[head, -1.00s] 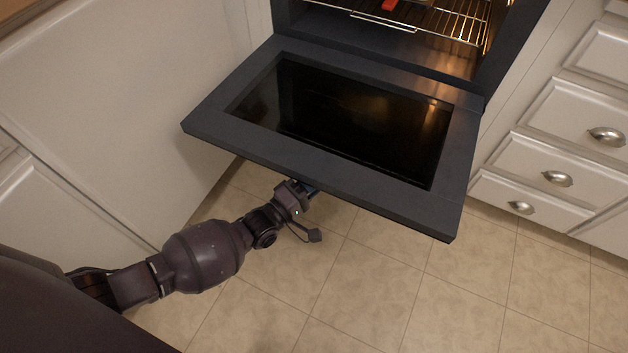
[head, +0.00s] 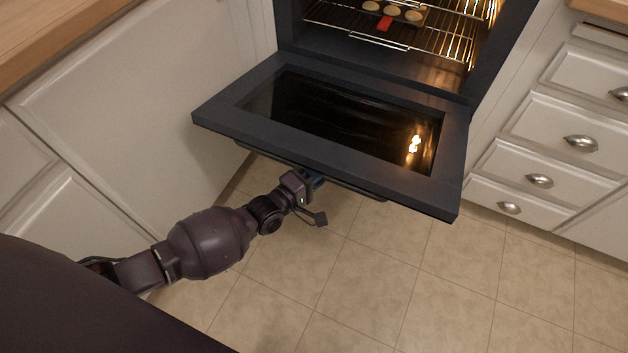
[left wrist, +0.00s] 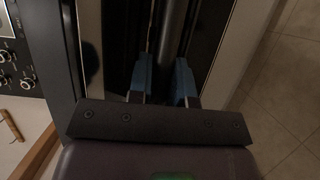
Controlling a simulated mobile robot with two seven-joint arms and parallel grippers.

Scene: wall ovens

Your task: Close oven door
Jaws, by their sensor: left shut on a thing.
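The oven door (head: 340,185) is open in the head view. It is hinged at its bottom edge and tilted out, with a dark glass window (head: 340,118). My left gripper (head: 318,181) is under the door's outer edge at the handle (head: 355,189), which shows only in part below the door. In the left wrist view the blue fingers of my left gripper (left wrist: 164,80) are on both sides of the dark handle bar (left wrist: 172,40), shut on it. The oven (head: 390,58) is lit inside. My right gripper is not in view.
White drawers (head: 560,140) stand to the right and white cabinets (head: 130,110) to the left. The tiled floor (head: 400,290) is clear.

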